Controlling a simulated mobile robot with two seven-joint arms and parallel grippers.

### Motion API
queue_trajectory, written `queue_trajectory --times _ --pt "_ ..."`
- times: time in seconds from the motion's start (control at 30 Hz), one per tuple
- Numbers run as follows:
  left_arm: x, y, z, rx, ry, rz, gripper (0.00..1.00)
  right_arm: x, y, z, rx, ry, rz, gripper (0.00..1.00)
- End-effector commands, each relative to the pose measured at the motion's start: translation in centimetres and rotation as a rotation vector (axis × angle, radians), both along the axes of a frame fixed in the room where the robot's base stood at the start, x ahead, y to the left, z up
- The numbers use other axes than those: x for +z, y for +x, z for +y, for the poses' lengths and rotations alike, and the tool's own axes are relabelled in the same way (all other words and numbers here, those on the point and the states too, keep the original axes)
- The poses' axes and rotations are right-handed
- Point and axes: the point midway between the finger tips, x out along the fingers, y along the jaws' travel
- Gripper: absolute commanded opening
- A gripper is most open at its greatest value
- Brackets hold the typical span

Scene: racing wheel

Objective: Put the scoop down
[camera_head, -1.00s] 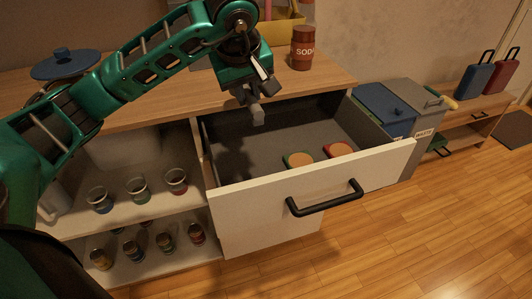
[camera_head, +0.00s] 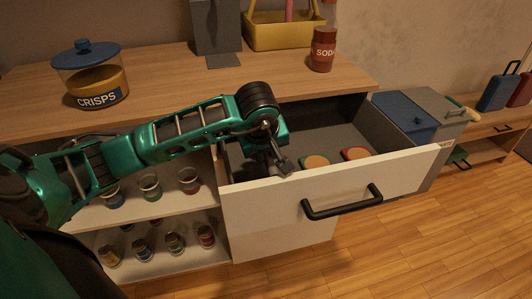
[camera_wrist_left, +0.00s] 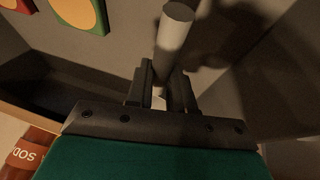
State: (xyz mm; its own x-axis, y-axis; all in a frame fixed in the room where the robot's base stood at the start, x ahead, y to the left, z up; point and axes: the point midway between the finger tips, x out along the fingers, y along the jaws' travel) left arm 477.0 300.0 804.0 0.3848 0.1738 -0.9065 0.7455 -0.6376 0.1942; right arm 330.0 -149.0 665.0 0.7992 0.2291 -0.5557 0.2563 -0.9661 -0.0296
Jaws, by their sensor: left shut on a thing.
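My left gripper (camera_head: 279,160) reaches down into the open drawer (camera_head: 338,205), near its left front part. In the left wrist view my left gripper (camera_wrist_left: 161,95) is shut on the scoop (camera_wrist_left: 174,32), which shows as a pale grey cylinder standing out between the fingers. The rest of the scoop is hidden by the fingers and the drawer front. I cannot tell whether it touches the drawer floor. My right gripper is not in view.
A green-edged item (camera_head: 315,161) and a red-edged item (camera_head: 355,153) with tan round tops lie right of the gripper in the drawer. A soda jar (camera_head: 323,50) and a crisps jar (camera_head: 92,82) stand on the counter. The drawer's back has free room.

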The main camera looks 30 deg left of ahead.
Motion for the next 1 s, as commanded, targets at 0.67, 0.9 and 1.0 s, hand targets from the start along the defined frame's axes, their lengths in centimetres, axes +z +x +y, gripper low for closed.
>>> queue_trajectory --times 0.67,0.9,1.0 --pt "-1.5 -0.1 0.1 0.001 0.004 0.007 0.0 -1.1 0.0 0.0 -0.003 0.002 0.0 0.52" --pt "-1.7 -0.2 0.2 0.003 0.007 0.011 0.42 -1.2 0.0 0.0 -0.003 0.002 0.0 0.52" --pt "-1.7 -0.2 0.2 0.002 0.008 0.01 0.47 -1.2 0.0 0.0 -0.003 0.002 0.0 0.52"
